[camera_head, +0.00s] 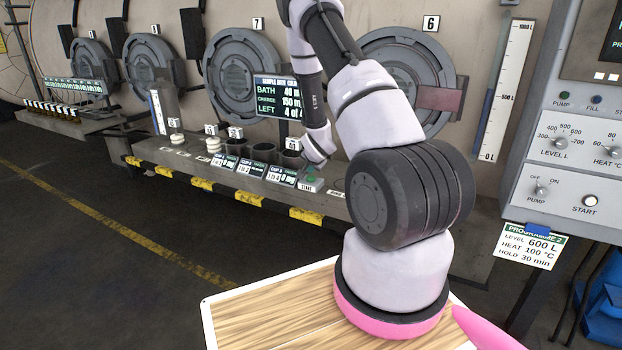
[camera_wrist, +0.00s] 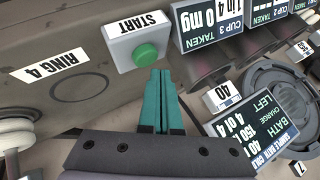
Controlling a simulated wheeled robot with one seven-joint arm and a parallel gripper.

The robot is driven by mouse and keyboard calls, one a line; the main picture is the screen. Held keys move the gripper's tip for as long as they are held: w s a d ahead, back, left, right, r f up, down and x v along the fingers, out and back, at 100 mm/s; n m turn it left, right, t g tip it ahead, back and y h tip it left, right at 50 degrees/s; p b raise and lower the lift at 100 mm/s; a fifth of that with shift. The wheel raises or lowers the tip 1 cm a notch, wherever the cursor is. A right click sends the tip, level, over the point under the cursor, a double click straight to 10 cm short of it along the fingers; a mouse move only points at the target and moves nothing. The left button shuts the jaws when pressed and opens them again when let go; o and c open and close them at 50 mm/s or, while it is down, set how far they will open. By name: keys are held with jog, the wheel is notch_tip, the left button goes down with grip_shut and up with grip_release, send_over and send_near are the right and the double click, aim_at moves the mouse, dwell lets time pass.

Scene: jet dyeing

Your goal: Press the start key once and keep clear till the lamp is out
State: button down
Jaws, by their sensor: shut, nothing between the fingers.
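The start key in the wrist view is a round green button (camera_wrist: 146,55) on a grey box (camera_wrist: 122,42) with a white START label. The small box (camera_head: 312,186) also shows in the head view, at the right end of the shelf. My gripper (camera_wrist: 162,72) has teal fingers, shut and empty. The fingertips are right beside the button's edge in the wrist view; I cannot tell whether they touch it. I cannot make out a separate lamp by the key, nor tell whether the button is lit.
Dark cups (camera_head: 262,152) with displays stand left of the key. A hanging board (camera_head: 281,98) reads BATH 40, LEFT 4 of 4. White-topped stacks (camera_head: 214,145) stand farther left. A control panel (camera_head: 571,150) at right has its own START button (camera_head: 591,200). The floor in front is clear.

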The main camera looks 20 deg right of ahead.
aim_at(311, 179)
jog(key=shift+f, duration=0.1)
dwell(0.3)
jog(key=shift+f, duration=0.3)
jog(key=shift+f, duration=0.5)
dwell(0.9)
jog(key=shift+r, duration=0.9)
jog(key=shift+r, duration=0.1)
jog(key=shift+r, duration=2.4)
